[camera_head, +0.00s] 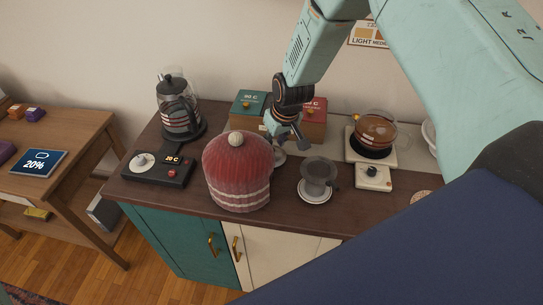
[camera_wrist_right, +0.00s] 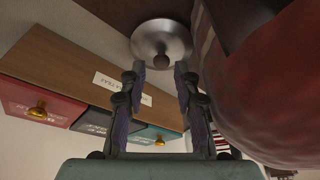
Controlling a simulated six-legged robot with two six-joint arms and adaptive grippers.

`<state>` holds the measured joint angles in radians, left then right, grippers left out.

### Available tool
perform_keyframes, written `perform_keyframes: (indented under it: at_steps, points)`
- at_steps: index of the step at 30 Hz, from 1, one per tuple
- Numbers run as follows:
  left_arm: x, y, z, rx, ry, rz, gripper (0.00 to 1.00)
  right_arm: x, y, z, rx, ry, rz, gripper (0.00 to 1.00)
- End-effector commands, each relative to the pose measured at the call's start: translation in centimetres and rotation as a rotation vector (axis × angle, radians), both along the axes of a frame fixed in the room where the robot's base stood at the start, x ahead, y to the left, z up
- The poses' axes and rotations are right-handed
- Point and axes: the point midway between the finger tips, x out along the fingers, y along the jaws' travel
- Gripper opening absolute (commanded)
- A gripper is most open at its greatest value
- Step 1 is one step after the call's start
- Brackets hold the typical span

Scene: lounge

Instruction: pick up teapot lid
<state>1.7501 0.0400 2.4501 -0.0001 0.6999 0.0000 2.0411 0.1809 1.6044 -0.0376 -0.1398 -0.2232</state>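The teapot lid (camera_wrist_right: 177,35) is a round, silvery metal disc with a dark knob, seen at the top middle of the right wrist view. In the head view, the lid (camera_head: 279,159) lies on the dark counter, partly hidden behind the red knitted cosy and my gripper. My right gripper (camera_head: 280,133) points down just above it. In the right wrist view, my right gripper (camera_wrist_right: 160,70) is open, its two fingers apart with the knob near the gap between the tips. Whether a finger touches the knob I cannot tell. My left gripper is out of view.
The red cosy (camera_head: 237,175) stands close beside the lid. A wooden tea box (camera_head: 311,131) with coloured drawers is behind. A small grey cup (camera_head: 319,172) on a white saucer stands right; a glass pot (camera_head: 376,130) is farther right, a kettle (camera_head: 177,105) at left.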

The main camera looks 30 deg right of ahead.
Motion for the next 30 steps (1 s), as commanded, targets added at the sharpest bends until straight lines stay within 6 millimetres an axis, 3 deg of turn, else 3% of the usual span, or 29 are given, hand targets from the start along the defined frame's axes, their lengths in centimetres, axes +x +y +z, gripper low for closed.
perform_keyframes:
  at_steps: [6, 15, 26, 30]
  points:
    - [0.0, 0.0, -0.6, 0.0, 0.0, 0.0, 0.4, 0.9, 0.2, -2.7, -0.002, 0.0, 0.002, 0.31]
    - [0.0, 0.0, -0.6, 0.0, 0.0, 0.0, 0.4, 1.1, 0.3, -2.9, 0.0, -0.001, 0.001, 0.3]
    - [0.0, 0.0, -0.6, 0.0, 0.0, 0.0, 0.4, 1.0, 0.3, -2.9, 0.0, 0.0, 0.001, 0.0]
    - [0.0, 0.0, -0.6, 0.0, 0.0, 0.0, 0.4, 1.0, 0.3, -2.9, 0.0, 0.001, 0.001, 0.0]
